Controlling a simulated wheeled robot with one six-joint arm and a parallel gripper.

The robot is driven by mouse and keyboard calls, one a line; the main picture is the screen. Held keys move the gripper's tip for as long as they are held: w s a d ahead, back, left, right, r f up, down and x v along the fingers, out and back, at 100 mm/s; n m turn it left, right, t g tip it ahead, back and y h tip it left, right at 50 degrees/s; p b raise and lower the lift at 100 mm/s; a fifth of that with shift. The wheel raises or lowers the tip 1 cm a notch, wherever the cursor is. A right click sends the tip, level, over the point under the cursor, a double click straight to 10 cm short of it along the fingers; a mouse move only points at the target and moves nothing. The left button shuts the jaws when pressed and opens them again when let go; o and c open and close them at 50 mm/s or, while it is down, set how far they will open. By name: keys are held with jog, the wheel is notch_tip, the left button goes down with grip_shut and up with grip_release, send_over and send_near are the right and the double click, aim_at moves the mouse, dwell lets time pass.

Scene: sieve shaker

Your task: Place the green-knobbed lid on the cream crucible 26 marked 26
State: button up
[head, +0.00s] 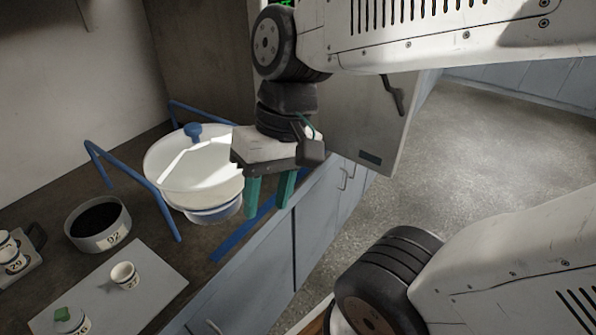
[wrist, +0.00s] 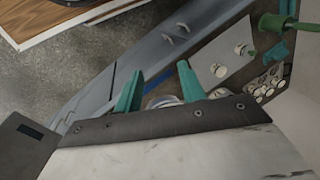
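The green knob (head: 62,313) of the lid shows at the lower left of the head view. It overlaps a cream crucible (head: 82,324) whose mark looks like 26 but is hard to read; I cannot tell whether the lid sits on it. Another cream crucible (head: 124,277), open on top, stands on the same pale mat (head: 150,283). The wrist view shows the knob (wrist: 251,54) beside one crucible (wrist: 240,48) and the other crucible (wrist: 218,70). My gripper (head: 269,195) has its green fingers apart and empty, well right of the crucibles, beside the white sieve bowl.
A white bowl (head: 190,180) with a blue knob stands between blue rails (head: 140,175). A dark-filled pan (head: 97,225) marked 92 is left of it. A tray (head: 28,262) of several crucibles lies at the far left. Open floor (head: 470,140) is right of the counter.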

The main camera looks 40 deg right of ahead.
jog(key=s+d+r+n+t+h, duration=0.1)
jog(key=d+h, duration=0.2)
jog(key=d, duration=0.3)
jog(key=shift+s+r, duration=0.3)
jog(key=shift+r, duration=0.1)
